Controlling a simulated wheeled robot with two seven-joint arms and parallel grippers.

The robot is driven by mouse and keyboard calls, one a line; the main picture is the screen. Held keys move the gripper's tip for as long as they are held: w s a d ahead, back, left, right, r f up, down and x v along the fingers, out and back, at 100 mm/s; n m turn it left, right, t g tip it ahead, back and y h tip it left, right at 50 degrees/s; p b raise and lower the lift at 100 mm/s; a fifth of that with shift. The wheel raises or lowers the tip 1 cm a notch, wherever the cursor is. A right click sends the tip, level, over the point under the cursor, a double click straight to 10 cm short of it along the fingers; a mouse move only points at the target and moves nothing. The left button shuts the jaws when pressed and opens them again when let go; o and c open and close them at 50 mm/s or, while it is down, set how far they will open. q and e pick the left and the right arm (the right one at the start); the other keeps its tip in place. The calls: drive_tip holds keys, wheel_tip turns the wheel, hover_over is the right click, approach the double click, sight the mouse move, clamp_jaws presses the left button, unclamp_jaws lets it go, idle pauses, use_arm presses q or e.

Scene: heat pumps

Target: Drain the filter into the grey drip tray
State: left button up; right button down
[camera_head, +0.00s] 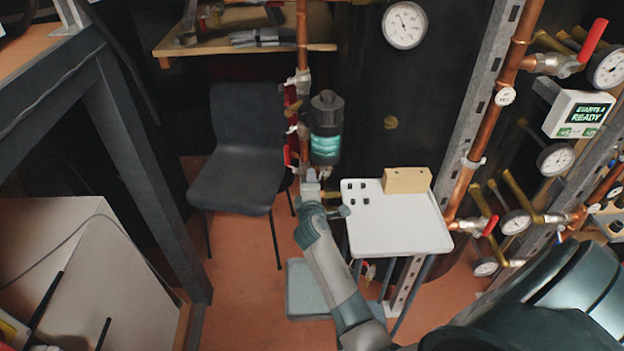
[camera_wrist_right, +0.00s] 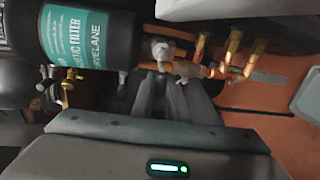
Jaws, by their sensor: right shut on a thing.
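The filter (camera_head: 326,132) is a black canister with a teal label, upright beside the copper pipe. It shows large at the upper left of the right wrist view (camera_wrist_right: 88,32). My right gripper (camera_head: 312,178) is just below the filter. In the right wrist view its fingers (camera_wrist_right: 163,78) are shut on a small pale grey fitting (camera_wrist_right: 160,48) beside brass and copper pipework. The fingers partly hide this fitting. The grey drip tray (camera_head: 306,287) lies on the floor below, partly behind my right arm; its edge also shows in the right wrist view (camera_wrist_right: 309,98). My left gripper is out of view.
A white side table (camera_head: 400,230) with a wooden block (camera_head: 407,180) and several small black pieces stands right of my gripper. A dark chair (camera_head: 235,150) stands left of the pipe. Copper pipes (camera_head: 490,120) with gauges and red-handled valves fill the right. Orange floor is open around the tray.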

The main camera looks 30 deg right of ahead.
drive_tip(key=shift+m, duration=0.3)
drive_tip(key=c, duration=1.8)
unclamp_jaws()
drive_tip(key=shift+r, duration=0.1)
drive_tip(key=shift+o, duration=0.2)
drive_tip(key=shift+s, duration=0.1)
drive_tip(key=v, duration=1.7)
drive_tip(key=shift+s+a, duration=0.1)
